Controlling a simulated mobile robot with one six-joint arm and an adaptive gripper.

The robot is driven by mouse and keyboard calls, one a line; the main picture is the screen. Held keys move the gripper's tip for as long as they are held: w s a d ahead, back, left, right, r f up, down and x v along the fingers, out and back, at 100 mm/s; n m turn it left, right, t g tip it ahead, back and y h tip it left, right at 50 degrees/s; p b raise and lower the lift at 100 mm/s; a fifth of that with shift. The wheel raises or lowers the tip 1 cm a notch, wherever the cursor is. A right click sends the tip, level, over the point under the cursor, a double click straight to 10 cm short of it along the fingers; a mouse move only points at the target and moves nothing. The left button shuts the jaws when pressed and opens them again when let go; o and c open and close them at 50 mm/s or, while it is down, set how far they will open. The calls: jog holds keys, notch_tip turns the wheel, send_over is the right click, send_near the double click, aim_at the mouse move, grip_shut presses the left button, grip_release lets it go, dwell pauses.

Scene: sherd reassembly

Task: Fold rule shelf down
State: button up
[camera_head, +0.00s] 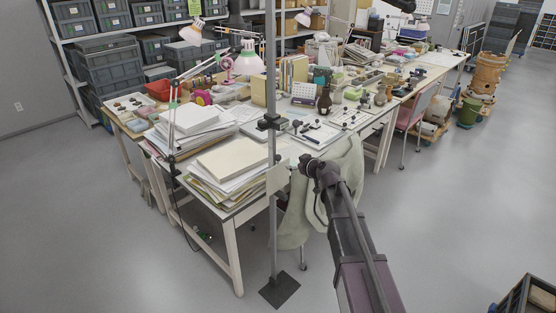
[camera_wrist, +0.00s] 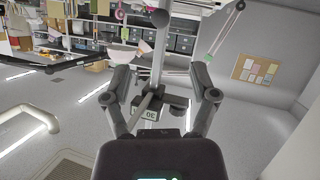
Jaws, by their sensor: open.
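A tall grey pole (camera_head: 273,80) stands on a dark flat foot (camera_head: 279,290) in front of the table. A black clamp block (camera_head: 269,122) sits on it, with a small pale plate (camera_head: 277,179) lower down. I cannot tell for sure which part is the rule shelf. My gripper (camera_head: 307,165) is just right of the pole, near the plate. In the wrist view my gripper (camera_wrist: 160,78) is open, its fingers spread either side of the pole (camera_wrist: 160,45). A dark block (camera_wrist: 172,104) and a small label (camera_wrist: 151,115) show between them. I see no contact.
The near table holds paper stacks (camera_head: 228,160), trays and lamps. A pale cloth (camera_head: 330,190) hangs behind my arm at the table's edge. A pink chair (camera_head: 413,112) stands farther right. Open floor lies left and right. A dark crate (camera_head: 525,296) is at lower right.

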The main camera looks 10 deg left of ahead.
aim_at(280, 158)
jog(key=shift+w, duration=0.1)
dwell(0.3)
jog(key=b+x, duration=0.5)
jog(key=x, duration=0.8)
jog(key=shift+w+a+f, duration=0.15)
jog(key=shift+w+a, duration=0.05)
jog(key=shift+a, duration=0.05)
grip_shut()
